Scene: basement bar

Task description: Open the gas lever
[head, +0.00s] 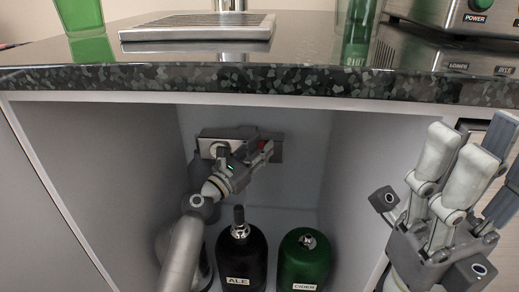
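A gas fitting (228,135) with a grey block and a round white part is mounted on the back wall inside the cabinet under the counter. A small red part (263,146), possibly the gas lever, shows at its right end, mostly hidden behind my fingers. My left gripper (262,152) reaches into the cabinet from the lower left, with its fingertips at the red part. I cannot tell whether they touch it or how far they are closed. My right gripper (468,150) is outside the cabinet at the right, fingers up, spread and empty.
A black ALE keg (242,262) and a green CIDER keg (304,258) stand below the fitting. Cabinet side walls and the speckled counter edge (270,80) enclose the space. A drip tray (198,27), green glasses (80,14) and a machine (455,15) stand on top.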

